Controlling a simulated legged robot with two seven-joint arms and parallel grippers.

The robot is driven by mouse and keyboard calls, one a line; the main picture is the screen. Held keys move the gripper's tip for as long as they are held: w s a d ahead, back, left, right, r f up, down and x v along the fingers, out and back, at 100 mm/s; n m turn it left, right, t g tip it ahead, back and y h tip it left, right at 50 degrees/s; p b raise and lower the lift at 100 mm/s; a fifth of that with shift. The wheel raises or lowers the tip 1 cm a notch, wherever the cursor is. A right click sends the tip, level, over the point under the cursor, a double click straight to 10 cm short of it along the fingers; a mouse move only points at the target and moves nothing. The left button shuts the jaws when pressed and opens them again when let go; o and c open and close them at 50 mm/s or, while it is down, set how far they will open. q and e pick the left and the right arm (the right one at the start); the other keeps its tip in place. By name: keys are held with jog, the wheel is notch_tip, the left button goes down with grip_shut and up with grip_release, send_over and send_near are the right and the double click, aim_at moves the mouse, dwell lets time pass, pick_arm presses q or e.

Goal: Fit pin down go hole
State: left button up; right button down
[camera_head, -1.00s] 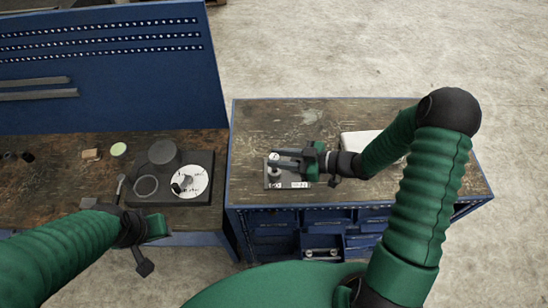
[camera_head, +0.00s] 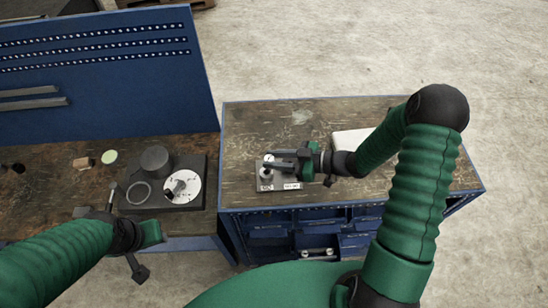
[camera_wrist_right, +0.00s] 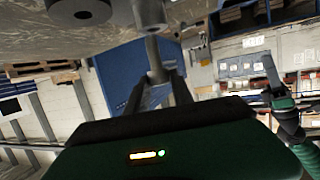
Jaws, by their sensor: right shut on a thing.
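A small grey plate (camera_head: 264,181) with white labels lies near the front left of the right-hand bench. My right gripper (camera_head: 270,160) is over this plate, its fingers pointing left. It is shut on a metallic pin (camera_wrist_right: 155,50), which stands between the fingertips in the right wrist view. The fingers (camera_wrist_right: 158,92) hide part of it. Whether the pin's end is in a hole cannot be told. A dark round piece with a hole (camera_wrist_right: 82,10) shows beside the pin. My left gripper (camera_head: 143,240) is by the front edge of the left bench; its jaws are unclear.
A black base (camera_head: 195,204) with a white dial, a dark cylinder (camera_head: 156,160) and a ring is on the left bench. A white box (camera_head: 347,144) stands behind my right forearm. A drawer (camera_head: 318,253) is open below. The back of the right bench is clear.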

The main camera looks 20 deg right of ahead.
pick_arm(q)
jog(key=shift+d+r, duration=0.1)
jog(key=shift+d, duration=0.25)
jog(key=shift+a, duration=0.15)
pick_arm(e)
jog(key=shift+a, duration=0.2)
jog(key=shift+a+f, duration=0.15)
pick_arm(q)
jog(key=shift+a+f+b, duration=0.25)
jog(key=shift+f+b, duration=0.05)
pick_arm(e)
jog(key=shift+f, duration=0.2)
pick_arm(q)
jog(key=shift+f, duration=0.1)
pick_arm(e)
jog(key=shift+f, duration=0.1)
jog(key=shift+f, duration=0.15)
pick_arm(q)
jog(key=shift+d, duration=0.2)
pick_arm(e)
jog(key=shift+d, duration=0.2)
jog(key=shift+r+p, duration=0.3)
jog(key=shift+r, duration=0.05)
pick_arm(q)
jog(key=shift+r, duration=0.3)
